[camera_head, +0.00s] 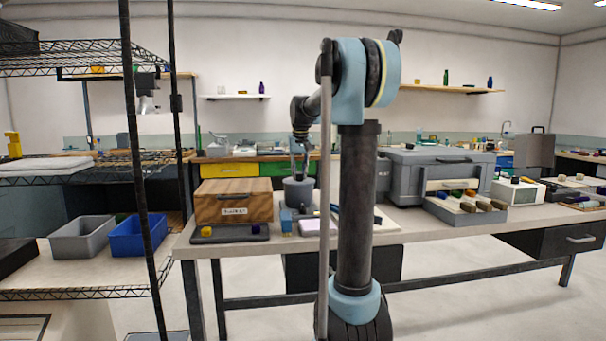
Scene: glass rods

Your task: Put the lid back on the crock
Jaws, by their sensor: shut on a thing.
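A dark grey crock (298,195) stands on the workbench, just right of a wooden box. My gripper (299,174) points down directly over the crock's top. It is shut on what looks like the lid (298,182), a darker grey piece at the crock's mouth. The view is too small to tell whether the lid touches the rim or sits level. My own column and arm stand in front of the bench, to the right of the crock.
The wooden box (233,202) is close on the crock's left. Small blue items (286,219) and a pale pad (317,227) lie in front of it. A big grey case (440,174) stands farther right. A dark tray (228,236) lies front left.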

